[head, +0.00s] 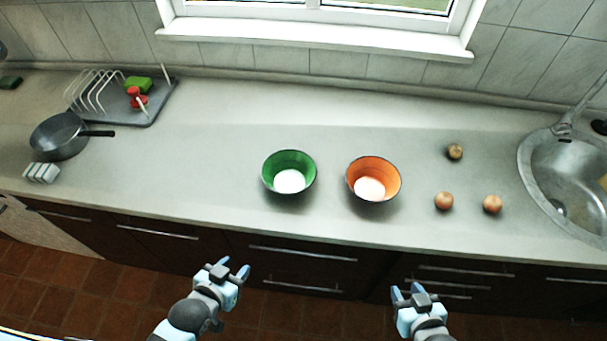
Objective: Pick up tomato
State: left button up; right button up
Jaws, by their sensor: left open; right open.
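No clearly red tomato shows in the head view. Three small round items lie on the counter at the right: a brownish one (455,151) further back, and two orange-brown ones, one nearer the bowls (444,201) and one nearer the sink (492,204). I cannot tell for certain whether any is a tomato. My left gripper (233,267) is open and empty, in front of the counter and below the green bowl in the picture. My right gripper (408,290) is open and empty, in front of the counter, left of and well short of the round items.
A green bowl (289,158) and an orange bowl (374,164) with white bottoms stand mid-counter. A metal sink (540,181) is at the right. A dark pan (60,138) and a dish rack (154,113) are at the left. The counter (210,150) left of the bowls is clear.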

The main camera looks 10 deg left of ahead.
aim_at(492, 204)
jog(key=z, duration=1.25)
jog(key=u, duration=0.7)
jog(key=l+u, duration=0.25)
jog(key=u, duration=0.15)
jog(key=l+u, duration=0.55)
jog(key=u, duration=0.25)
jog(key=k+l+u, duration=0.15)
jog(key=l, duration=0.2)
jog(key=k+l+u, duration=0.35)
jog(key=l, duration=0.25)
jog(key=i+l, duration=0.05)
